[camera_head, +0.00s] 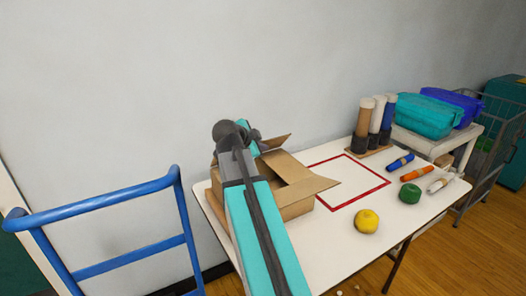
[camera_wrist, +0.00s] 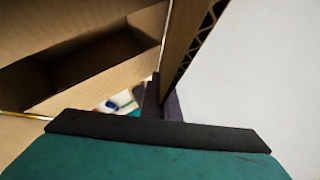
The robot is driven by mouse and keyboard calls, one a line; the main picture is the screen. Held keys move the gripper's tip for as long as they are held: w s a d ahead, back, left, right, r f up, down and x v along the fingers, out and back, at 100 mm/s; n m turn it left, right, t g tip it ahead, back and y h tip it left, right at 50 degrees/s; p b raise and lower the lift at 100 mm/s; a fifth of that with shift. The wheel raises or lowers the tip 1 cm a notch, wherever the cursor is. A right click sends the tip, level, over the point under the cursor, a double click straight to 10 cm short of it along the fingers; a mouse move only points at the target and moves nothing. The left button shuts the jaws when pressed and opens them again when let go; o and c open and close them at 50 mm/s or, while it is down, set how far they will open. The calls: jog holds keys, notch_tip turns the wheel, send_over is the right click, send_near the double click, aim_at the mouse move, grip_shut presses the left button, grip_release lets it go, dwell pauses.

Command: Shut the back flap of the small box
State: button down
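The small box (camera_head: 293,209) is brown cardboard and stands open at the left end of the white table. Its right flap (camera_head: 306,188) sticks outward. The back flap (camera_head: 275,142) is raised at the wall side, partly behind my arm. In the wrist view, the box's dark opening (camera_wrist: 85,62) is at left, and a raised flap (camera_wrist: 184,35) with a corrugated edge stands at centre right. One dark finger of my gripper (camera_wrist: 165,104) shows close to the flap's lower end; I cannot tell whether they touch. The head view hides the fingertips behind my arm.
A red square outline (camera_head: 347,182) lies bare on the table (camera_head: 330,238), right of the box. A yellow ball (camera_head: 366,221), green yarn (camera_head: 410,193) and several rolls lie further right. Upright tubes (camera_head: 374,122) stand at the back. A blue cart handle (camera_head: 95,206) is at left.

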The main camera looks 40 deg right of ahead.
jog(key=s+f+m+t+b, duration=0.1)
jog(key=b, duration=0.3)
jog(key=shift+f+h+b, duration=0.15)
jog(key=shift+h+b, duration=0.15)
jog(key=shift+s+t+b, duration=0.1)
jog(key=shift+t+b, duration=0.3)
jog(key=shift+b, duration=0.05)
jog(key=c, duration=2.5)
grip_release()
jog(key=o, duration=0.5)
jog(key=shift+a, duration=0.15)
